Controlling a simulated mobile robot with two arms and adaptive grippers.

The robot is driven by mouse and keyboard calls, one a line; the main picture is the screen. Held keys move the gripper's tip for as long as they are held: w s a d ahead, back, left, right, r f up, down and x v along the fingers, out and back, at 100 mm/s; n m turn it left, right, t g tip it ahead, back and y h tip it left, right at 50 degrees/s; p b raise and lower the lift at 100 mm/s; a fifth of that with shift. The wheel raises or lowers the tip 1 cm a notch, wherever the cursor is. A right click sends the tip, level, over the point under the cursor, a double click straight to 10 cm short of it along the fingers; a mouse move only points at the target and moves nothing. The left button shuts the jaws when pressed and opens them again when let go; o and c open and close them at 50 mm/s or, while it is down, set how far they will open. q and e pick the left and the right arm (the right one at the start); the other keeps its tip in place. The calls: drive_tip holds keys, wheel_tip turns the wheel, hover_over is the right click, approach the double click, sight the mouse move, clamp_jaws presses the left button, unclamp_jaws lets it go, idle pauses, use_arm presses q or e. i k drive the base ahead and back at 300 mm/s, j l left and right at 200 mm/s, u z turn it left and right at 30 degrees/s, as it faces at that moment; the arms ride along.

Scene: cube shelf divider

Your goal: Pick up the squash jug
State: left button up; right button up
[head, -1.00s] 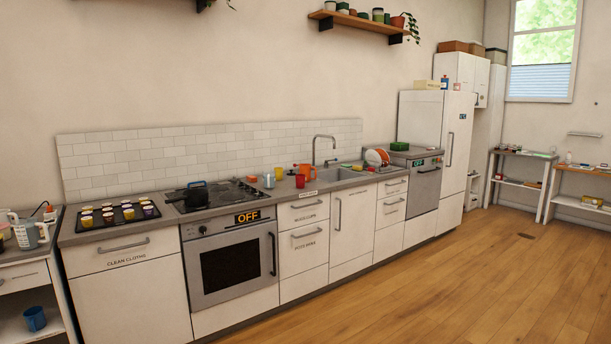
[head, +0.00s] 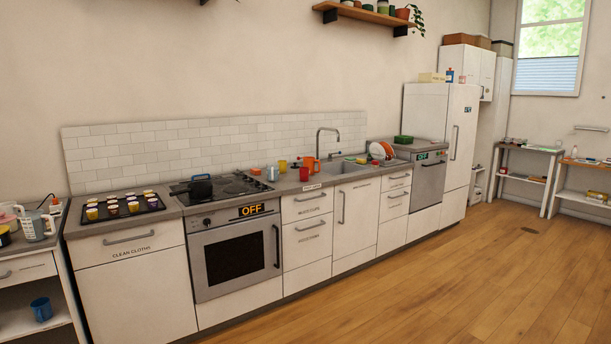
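An orange, jug-like vessel (head: 312,163) stands on the counter just left of the sink, behind a small red cup (head: 304,174). A clear or grey jug with a handle (head: 36,226) stands on the side unit at the far left. I cannot tell for certain which of these is the squash jug. Neither of my grippers is in view.
The counter holds a tray of small pots (head: 122,207), a hob with a dark pan (head: 200,187), a yellow cup (head: 282,166) and a sink (head: 345,169). A dish rack with plates (head: 380,151) stands right of the sink. The wooden floor (head: 430,270) in front is clear.

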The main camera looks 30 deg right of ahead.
sight(308, 162)
drive_tip(key=i+l+z, duration=0.85)
drive_tip(key=i+z, duration=0.2)
drive_tip(key=i, duration=0.2)
drive_tip(key=i+z, duration=0.35)
drive_tip(key=i, duration=1.4)
